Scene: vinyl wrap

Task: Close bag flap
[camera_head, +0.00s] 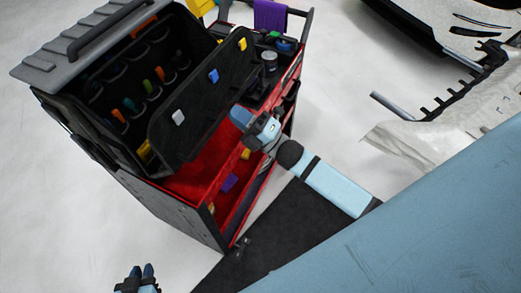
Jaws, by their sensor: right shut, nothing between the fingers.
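A black tool bag (92,75) stands open on a red and black cart. Its dark flap (205,98) hangs tilted out toward the right, with small white, blue and yellow tabs on it. Colourful tools sit in the bag's inner pockets. My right gripper (250,118) is shut and empty beside the flap's lower right edge; I cannot tell whether it touches the flap. My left gripper (142,271) is low at the bottom edge, well away from the bag; its two dark fingertips show close together, and whether they are shut is unclear.
The red cart (205,178) has coloured tabs and a push handle (309,15) with a purple cloth (270,15). A dark can (269,62) stands behind the flap. A car body part (405,140) is at right. Pale floor (70,225) is clear at left.

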